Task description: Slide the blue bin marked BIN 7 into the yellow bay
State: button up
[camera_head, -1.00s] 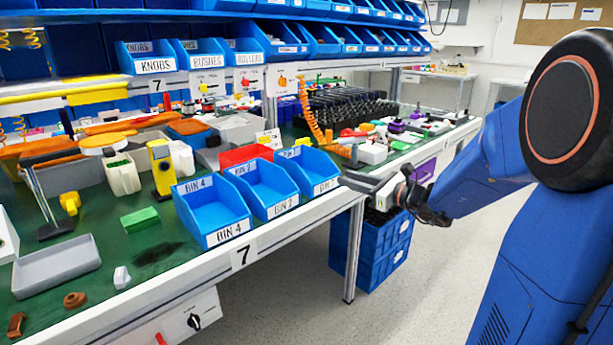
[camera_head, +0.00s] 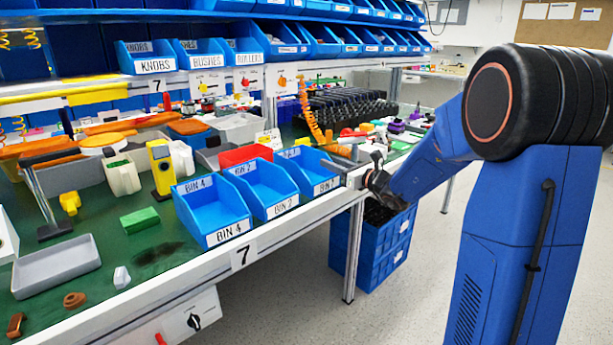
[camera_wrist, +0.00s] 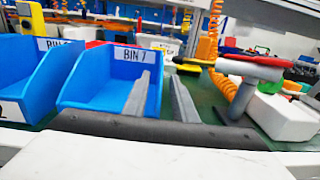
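The blue bin BIN 7 (camera_head: 308,170) is the rightmost of three open bins along the bench's front edge. Its label shows inside its back wall in the wrist view (camera_wrist: 105,85). My gripper (camera_wrist: 160,88) is open, its two grey fingers apart. The left finger overlaps the bin's right side and the right finger is to the right of it; I cannot tell whether either touches the wall. In the head view my gripper (camera_head: 354,177) is at the bin's front right corner. I cannot make out a yellow bay for certain.
BIN 2 (camera_head: 263,187) stands close on the left, with BIN 4 (camera_head: 213,209) beyond it. A red bin (camera_head: 246,154) is behind. A red-topped grey tool (camera_wrist: 240,85), an orange coiled cord (camera_wrist: 212,45) and a white block (camera_wrist: 282,117) are to the right.

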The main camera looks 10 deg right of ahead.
aim_at(320, 176)
jog(key=shift+x, duration=2.95)
grip_shut()
